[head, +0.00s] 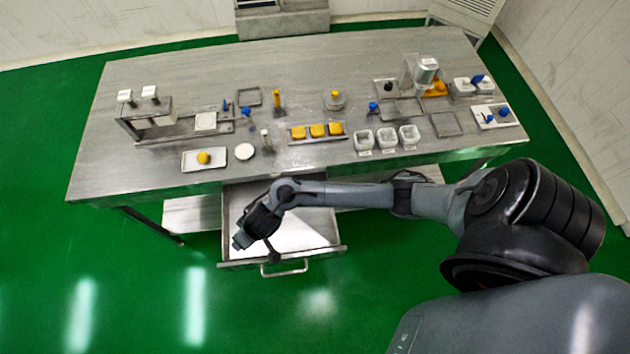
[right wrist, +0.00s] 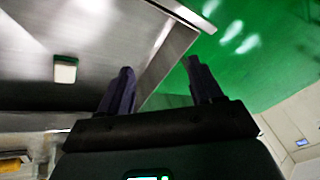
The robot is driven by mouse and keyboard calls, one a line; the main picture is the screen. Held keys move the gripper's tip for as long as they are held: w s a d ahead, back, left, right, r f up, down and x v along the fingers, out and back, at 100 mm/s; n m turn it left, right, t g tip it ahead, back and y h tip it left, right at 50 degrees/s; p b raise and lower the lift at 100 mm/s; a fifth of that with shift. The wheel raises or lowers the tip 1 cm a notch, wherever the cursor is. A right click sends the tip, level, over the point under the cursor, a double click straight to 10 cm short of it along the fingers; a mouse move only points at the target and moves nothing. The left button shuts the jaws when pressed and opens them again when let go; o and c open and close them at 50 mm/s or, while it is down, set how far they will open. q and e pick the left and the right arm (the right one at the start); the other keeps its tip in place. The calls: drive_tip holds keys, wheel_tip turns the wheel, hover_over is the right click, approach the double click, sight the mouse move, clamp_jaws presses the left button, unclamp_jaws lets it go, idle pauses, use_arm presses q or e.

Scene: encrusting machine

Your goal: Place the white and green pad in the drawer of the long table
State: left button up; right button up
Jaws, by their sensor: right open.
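The drawer (head: 305,225) of the long table (head: 330,75) is pulled out. The white and green pad (right wrist: 65,72) shows in the right wrist view, lying flat on what appears to be the drawer's metal floor. I cannot make it out in the head view, where my arm covers part of the drawer. My right gripper (head: 257,248) is by the drawer's front left; in the right wrist view its open fingers (right wrist: 160,66) show on either side of the drawer's front edge, with nothing clearly held. Contact with the edge cannot be told. My left gripper is out of view.
The drawer handle (head: 284,268) sticks out in front over open green floor (head: 120,290). The tabletop holds a tray of yellow blocks (head: 318,131), several white containers (head: 386,138), a white tray (head: 204,159) and a silver machine (head: 424,72).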

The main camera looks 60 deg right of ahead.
drive_tip(key=s+d+r+n, duration=0.1)
drive_tip(key=s+d+r, duration=0.2)
drive_tip(key=s, duration=0.2)
drive_tip(key=s+d+r+n+h, duration=0.1)
drive_tip(key=s+d+r, duration=0.2)
drive_tip(key=s, duration=0.3)
drive_tip(key=s+d+r+n+h, duration=0.1)
drive_tip(key=s+d+r+n, duration=0.1)
drive_tip(key=s, duration=0.4)
wheel_tip(320, 180, up, 3)
drive_tip(key=shift+s+d+f+g, duration=0.2)
drive_tip(key=shift+s+d+g, duration=0.1)
drive_tip(key=shift+d, duration=0.15)
drive_tip(key=shift+w+r, duration=0.1)
